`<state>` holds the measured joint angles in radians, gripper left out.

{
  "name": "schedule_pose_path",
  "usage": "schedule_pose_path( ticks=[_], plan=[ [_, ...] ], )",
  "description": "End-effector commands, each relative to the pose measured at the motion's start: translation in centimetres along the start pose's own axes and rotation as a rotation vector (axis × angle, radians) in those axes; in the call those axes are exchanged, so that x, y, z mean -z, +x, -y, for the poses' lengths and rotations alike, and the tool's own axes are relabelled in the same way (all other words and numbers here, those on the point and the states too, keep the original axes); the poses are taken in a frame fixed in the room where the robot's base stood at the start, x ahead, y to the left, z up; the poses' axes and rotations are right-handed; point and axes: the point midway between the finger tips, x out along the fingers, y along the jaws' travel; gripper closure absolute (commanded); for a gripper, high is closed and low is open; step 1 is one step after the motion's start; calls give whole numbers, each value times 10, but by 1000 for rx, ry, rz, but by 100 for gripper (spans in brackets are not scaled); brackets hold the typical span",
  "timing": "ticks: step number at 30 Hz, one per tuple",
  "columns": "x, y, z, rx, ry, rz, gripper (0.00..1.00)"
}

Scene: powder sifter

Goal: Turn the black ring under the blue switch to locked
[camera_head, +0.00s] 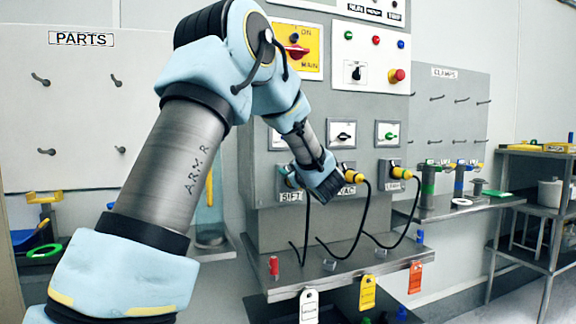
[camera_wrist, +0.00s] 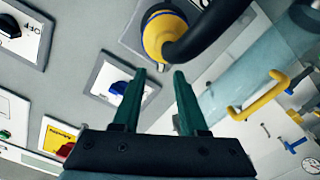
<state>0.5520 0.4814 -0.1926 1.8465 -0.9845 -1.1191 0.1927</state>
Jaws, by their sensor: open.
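The blue switch (camera_wrist: 118,88) sits on a pale square plate in the wrist view, left of my gripper's left finger. In the head view my arm hides it. Near it in the wrist view is a yellow plug (camera_wrist: 157,38) with a thick black cable, seated in a socket on the panel.
Other yellow plugs (camera_head: 355,177) with hanging black cables are to the right. Below is a steel shelf (camera_head: 340,262) with coloured tags. A clear cylinder (camera_wrist: 235,85) with a yellow handle (camera_wrist: 258,97) stands right of my gripper in the wrist view. A red emergency button (camera_head: 397,75) is higher up.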

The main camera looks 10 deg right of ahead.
Motion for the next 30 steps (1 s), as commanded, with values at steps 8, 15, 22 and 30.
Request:
schedule_pose_path(
  ticks=[8,15,22,30],
  plan=[
    [0,12,0,0,0,0,57],
    [0,12,0,0,0,0,64],
    [0,12,0,0,0,0,90],
    [0,12,0,0,0,0,100]
  ],
)
